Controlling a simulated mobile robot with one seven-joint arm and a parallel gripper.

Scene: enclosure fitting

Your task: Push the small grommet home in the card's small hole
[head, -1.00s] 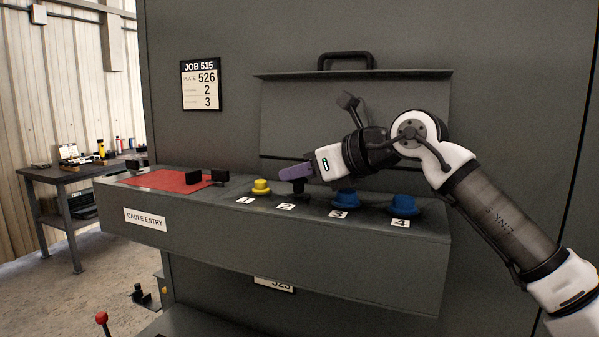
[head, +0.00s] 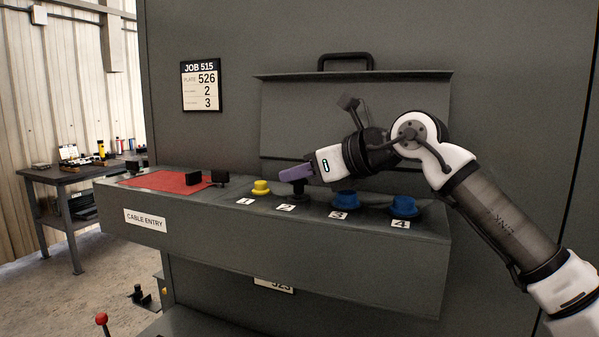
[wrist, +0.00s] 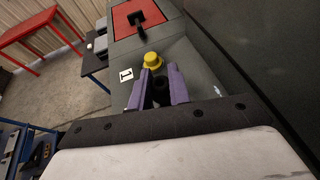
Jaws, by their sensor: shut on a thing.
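My gripper (head: 294,173) has purple fingers and is shut on a black grommet (head: 299,187) at the spot labelled 2 on the grey ledge. In the wrist view the black grommet (wrist: 162,90) shows between the two fingers (wrist: 160,82). The fingers hide part of it, and I cannot tell how deep it sits. The card (head: 201,85) on the panel reads JOB 515, plate 526, then 2 and 3; its smaller words are too small to read.
A yellow grommet (head: 261,187) stands at 1, just left of my gripper. Blue grommets stand at 3 (head: 345,199) and 4 (head: 403,206). A red plate (head: 165,182) with black blocks lies at the ledge's left end. A handled grey panel (head: 350,110) rises behind.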

